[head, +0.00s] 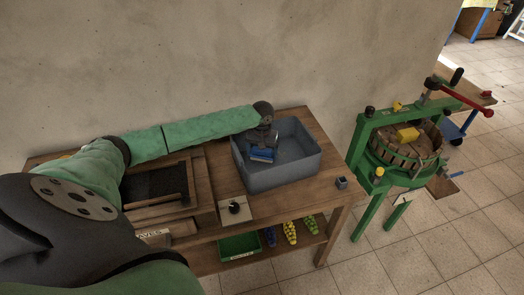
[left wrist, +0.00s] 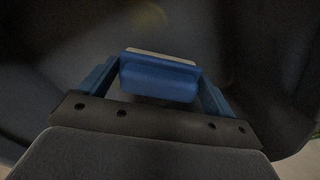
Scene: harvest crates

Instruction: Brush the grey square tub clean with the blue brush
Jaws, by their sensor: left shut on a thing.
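The grey square tub (head: 290,175) stands on the wooden table's right half, open side up. My left gripper (head: 262,150) reaches into it from the left, near its back left side. It is shut on the blue brush (head: 261,156). In the left wrist view the brush (left wrist: 158,78) sits between the two blue fingers of the gripper (left wrist: 158,88), with a pale strip along its far edge. The tub's inside (left wrist: 250,40) is dark behind it, with a faint yellowish smudge. Whether the brush touches the tub is unclear. My right gripper is not in view.
The wooden table (head: 318,125) stands against a plain wall. A dark tray (head: 155,182) lies left of the tub. A small dark cube (head: 341,182) sits at the right front corner. A green bin (head: 240,245) is on the lower shelf. A green press (head: 365,160) stands to the right.

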